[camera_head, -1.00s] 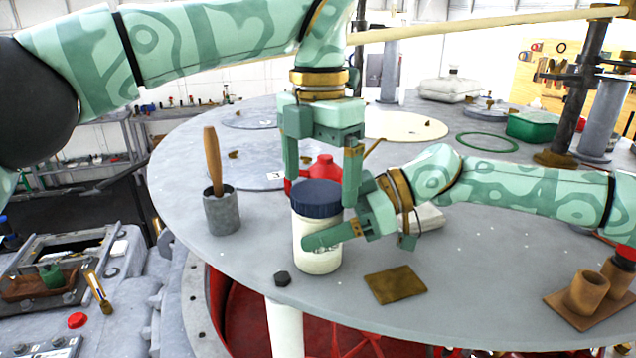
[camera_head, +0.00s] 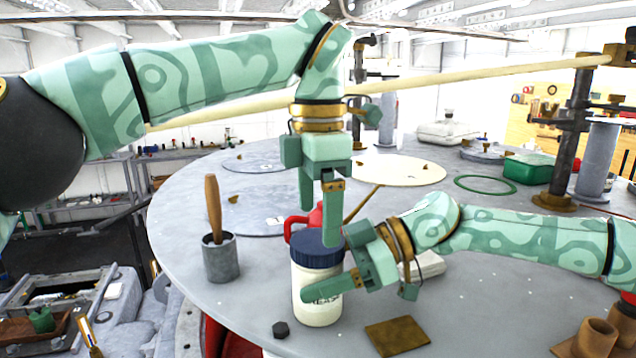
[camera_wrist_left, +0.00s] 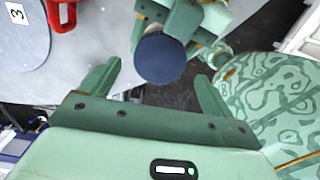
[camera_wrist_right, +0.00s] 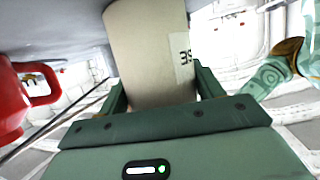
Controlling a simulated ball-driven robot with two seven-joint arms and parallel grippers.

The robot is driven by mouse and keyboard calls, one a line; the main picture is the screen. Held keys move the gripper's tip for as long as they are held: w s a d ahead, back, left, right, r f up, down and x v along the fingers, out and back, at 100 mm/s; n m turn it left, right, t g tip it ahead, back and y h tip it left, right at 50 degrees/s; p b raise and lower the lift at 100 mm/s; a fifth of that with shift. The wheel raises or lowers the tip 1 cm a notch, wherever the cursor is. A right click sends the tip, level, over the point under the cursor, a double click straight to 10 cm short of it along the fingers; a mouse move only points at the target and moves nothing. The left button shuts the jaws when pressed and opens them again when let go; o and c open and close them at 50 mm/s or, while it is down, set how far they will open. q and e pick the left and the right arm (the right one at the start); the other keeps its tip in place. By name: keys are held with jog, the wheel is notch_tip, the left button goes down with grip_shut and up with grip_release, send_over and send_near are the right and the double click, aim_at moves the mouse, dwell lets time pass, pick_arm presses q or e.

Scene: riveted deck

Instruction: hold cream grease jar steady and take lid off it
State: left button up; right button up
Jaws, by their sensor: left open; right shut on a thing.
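The cream grease jar (camera_head: 318,311) stands upright on the round grey table with its dark blue lid (camera_head: 312,250) on. My right gripper (camera_head: 322,288) is shut around the jar's body from the right; the jar fills its jaws in the right wrist view (camera_wrist_right: 150,60). My left gripper (camera_head: 320,222) is open and points down over the lid. One of its fingers overlaps the lid's back right in the head view. In the left wrist view the lid (camera_wrist_left: 162,58) lies between and a little beyond the open fingertips. I cannot tell whether a finger touches it.
A red can (camera_head: 298,228) stands just behind the jar. A grey cup (camera_head: 221,260) with a wooden-handled tool is at left. A dark hex nut (camera_head: 281,329) and a brown pad (camera_head: 397,336) lie in front. A green ring (camera_head: 485,185) lies farther back.

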aim_at(320, 240)
pick_arm(q)
jog(key=shift+f, duration=2.15)
jog(key=c, duration=1)
jog(key=n, duration=0.6)
jog(key=shift+n, duration=0.3)
jog(key=shift+c, duration=0.2)
jog(key=o, duration=1.1)
jog(key=shift+d, duration=0.1)
